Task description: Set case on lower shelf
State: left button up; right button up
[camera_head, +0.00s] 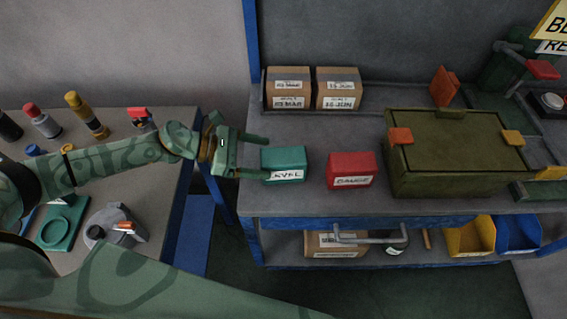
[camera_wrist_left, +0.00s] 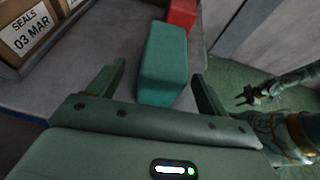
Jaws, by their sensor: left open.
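A teal case (camera_head: 284,164) with a white label stands on the workbench's upper top (camera_head: 300,205), near its left end. A red case (camera_head: 350,170) with a white label stands to its right. My left gripper (camera_head: 265,157) is open just left of the teal case, its fingers pointing at it. In the left wrist view the teal case (camera_wrist_left: 163,65) lies ahead, between the lines of the two open fingers, its near end around the tips. Contact cannot be told. The lower shelf (camera_head: 284,244) is below the top. My right gripper (camera_wrist_left: 247,97) shows small and open in the left wrist view.
On the lower shelf are a carton (camera_head: 333,246), a yellow bin (camera_head: 470,238) and a blue bin (camera_head: 518,234). A large olive box (camera_head: 455,155) and cartons (camera_head: 288,88) stand on the top. A blue post (camera_head: 251,45) rises at its left end.

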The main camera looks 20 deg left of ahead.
aim_at(277, 161)
pick_arm(q)
jog(key=x, duration=0.5)
jog(key=shift+s+d+f, duration=0.1)
jog(key=shift+s+f, duration=0.05)
jog(key=shift+f, duration=0.05)
jog(key=c, duration=1.4)
jog(key=shift+r, duration=0.1)
